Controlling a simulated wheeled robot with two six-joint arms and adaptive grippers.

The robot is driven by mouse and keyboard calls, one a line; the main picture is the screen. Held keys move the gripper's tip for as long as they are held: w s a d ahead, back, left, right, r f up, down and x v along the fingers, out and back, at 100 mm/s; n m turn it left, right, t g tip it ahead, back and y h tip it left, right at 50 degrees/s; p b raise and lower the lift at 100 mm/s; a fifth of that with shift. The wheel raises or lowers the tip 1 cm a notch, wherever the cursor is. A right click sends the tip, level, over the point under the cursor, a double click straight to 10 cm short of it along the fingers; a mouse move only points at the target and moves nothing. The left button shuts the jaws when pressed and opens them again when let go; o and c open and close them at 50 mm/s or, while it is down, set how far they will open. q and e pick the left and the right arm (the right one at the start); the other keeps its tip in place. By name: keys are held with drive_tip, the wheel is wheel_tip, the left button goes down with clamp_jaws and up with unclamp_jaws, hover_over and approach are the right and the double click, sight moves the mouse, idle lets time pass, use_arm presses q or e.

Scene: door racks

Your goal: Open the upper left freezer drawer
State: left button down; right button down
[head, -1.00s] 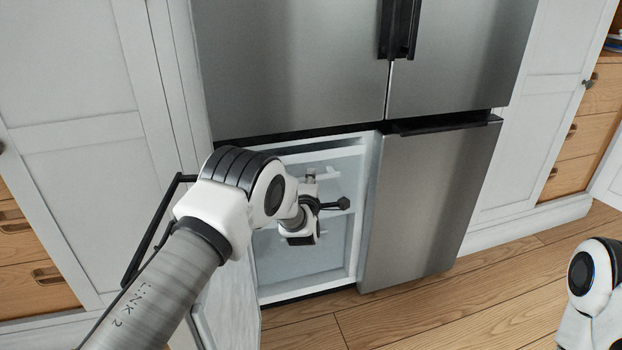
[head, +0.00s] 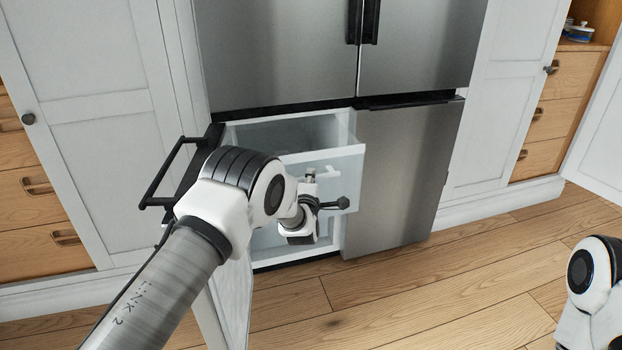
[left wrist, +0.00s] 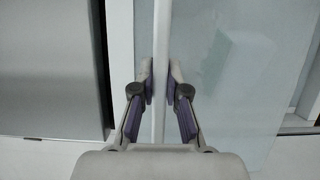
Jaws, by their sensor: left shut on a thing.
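The upper left freezer drawer (head: 345,163) is a white, partly see-through box in the lower left freezer compartment. It stands out from the compartment, and its inside shows from above. My left gripper (head: 311,174) is at the drawer's front; my wrist partly hides the fingers in the head view. In the left wrist view, my left gripper (left wrist: 161,82) has its two fingers on either side of the drawer's pale rim (left wrist: 161,40), shut on it. My right gripper is out of the head view; only part of my right arm shows at the lower right.
The open freezer door (head: 233,290) with its black handle (head: 160,180) is at the left, close to my left arm. The shut right freezer door (head: 405,175) is beside the drawer. Wood floor (head: 430,300) is clear in front.

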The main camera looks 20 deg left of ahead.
use_arm(q)
drive_tip(key=c, duration=1.2)
unclamp_jaws()
drive_tip(key=shift+o, duration=0.2)
drive_tip(key=v, duration=1.2)
